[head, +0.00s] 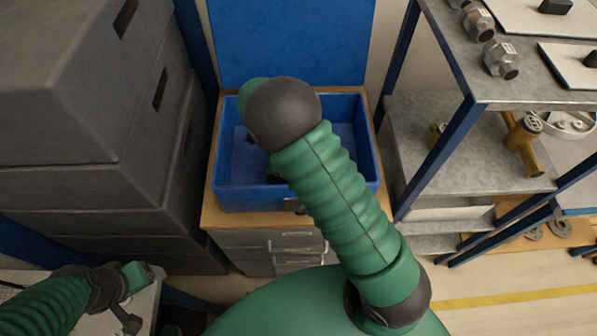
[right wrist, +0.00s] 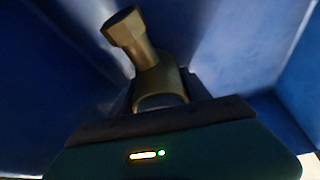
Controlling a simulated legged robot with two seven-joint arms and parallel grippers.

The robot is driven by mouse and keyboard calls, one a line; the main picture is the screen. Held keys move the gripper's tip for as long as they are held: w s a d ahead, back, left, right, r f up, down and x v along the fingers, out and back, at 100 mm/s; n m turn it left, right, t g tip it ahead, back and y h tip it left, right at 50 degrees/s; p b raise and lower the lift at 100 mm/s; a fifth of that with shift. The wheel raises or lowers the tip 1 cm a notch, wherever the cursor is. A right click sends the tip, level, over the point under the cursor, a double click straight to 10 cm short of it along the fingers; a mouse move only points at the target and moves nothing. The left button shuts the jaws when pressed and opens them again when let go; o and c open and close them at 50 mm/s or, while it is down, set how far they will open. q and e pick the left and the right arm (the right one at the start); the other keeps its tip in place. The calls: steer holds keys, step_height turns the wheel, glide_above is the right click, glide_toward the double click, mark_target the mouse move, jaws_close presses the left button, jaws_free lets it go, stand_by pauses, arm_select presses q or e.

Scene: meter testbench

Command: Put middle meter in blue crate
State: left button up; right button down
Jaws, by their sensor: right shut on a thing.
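The blue crate (head: 230,195) stands open on top of a cabinet in the middle of the head view. My right arm reaches over it, and its wrist hides much of the inside. In the right wrist view my right gripper (right wrist: 160,100) is shut on a brass-coloured meter (right wrist: 150,62), whose hexagonal pipe end points up and left. Blue walls surround the meter there; I cannot tell whether it touches the crate floor. In the head view the held meter is hidden. My left gripper (head: 122,292) is at the lower left, away from the crate; its jaw opening is unclear.
Grey stacked boxes (head: 70,190) stand close on the left of the crate. A blue panel (head: 290,40) rises behind it. A metal shelf (head: 440,150) on the right bears another brass meter (head: 523,140) and silver fittings (head: 500,60). A blue shelf post (head: 432,155) stands near the crate's right side.

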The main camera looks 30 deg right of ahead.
steer(key=c, duration=0.5)
jaws_free()
steer(key=shift+r, duration=0.1)
steer(key=v, duration=1.2)
steer(key=shift+b, duration=0.35)
steer(key=shift+s+d, duration=0.1)
